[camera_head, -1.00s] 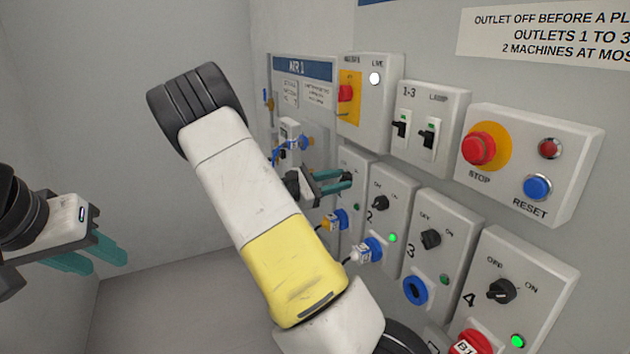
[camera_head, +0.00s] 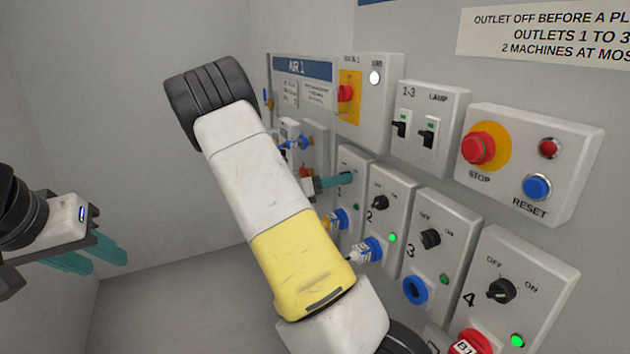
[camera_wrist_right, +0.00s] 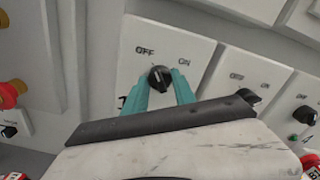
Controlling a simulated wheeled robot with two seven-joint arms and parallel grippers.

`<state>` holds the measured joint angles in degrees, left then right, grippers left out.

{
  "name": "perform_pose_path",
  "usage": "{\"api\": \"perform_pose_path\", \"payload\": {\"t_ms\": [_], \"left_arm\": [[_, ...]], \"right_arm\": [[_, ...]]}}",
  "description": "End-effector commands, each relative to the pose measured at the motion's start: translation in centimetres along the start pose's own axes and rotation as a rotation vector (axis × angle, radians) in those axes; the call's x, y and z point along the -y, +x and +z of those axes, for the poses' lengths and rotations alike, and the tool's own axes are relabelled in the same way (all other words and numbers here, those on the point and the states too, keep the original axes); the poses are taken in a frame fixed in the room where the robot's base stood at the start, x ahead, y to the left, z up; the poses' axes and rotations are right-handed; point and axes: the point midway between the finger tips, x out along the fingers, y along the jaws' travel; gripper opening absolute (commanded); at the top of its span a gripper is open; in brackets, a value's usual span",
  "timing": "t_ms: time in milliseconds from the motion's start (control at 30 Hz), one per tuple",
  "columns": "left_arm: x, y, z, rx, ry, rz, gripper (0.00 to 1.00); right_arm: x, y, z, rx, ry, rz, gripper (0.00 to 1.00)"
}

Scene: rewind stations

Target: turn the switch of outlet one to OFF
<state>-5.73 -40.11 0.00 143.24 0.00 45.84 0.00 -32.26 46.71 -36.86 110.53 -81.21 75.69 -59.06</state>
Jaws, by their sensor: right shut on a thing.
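The outlet one panel (camera_head: 355,160) is the leftmost of the row of outlet boxes in the head view. Its black rotary switch (camera_wrist_right: 159,77) shows in the right wrist view, below the OFF and ON labels. My right gripper (camera_head: 347,180) reaches this panel, with its teal fingers on both sides of the switch and shut on it. The knob's exact pointer direction is hard to read. A small lamp (camera_head: 356,207) on this panel looks dim. My left gripper (camera_head: 105,262) is open and empty at the far left, away from the panels.
Outlet two's switch (camera_head: 380,202) and its lit green lamp (camera_head: 392,238) are close on the right. Blue plugs (camera_head: 370,250) stick out below. The red STOP button (camera_head: 478,149) and breaker box (camera_head: 447,100) sit above. The left side is clear.

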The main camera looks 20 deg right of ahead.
Motion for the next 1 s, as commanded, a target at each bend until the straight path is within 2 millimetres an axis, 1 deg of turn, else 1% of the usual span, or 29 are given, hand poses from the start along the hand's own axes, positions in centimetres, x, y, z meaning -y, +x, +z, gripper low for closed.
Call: {"api": "perform_pose_path", "payload": {"t_ms": [200,400,933,967,1000], "left_arm": [[0.0,0.0,0.0,0.0,0.0,0.0,0.36],[0.0,0.0,0.0,0.0,0.0,0.0,0.36],[0.0,0.0,0.0,0.0,0.0,0.0,0.36],[0.0,0.0,0.0,0.0,0.0,0.0,0.36],[0.0,0.0,0.0,0.0,0.0,0.0,0.36]], "right_arm": [[-0.04,-0.08,0.0,0.0,-0.119,0.002,0.0],[-0.04,-0.09,0.01,0.0,-0.18,0.002,0.0],[-0.06,-0.1,0.02,0.001,-0.203,0.003,0.0],[-0.06,-0.1,0.02,0.001,-0.203,0.003,0.34],[-0.06,-0.09,0.02,0.001,-0.203,0.003,0.42]]}}
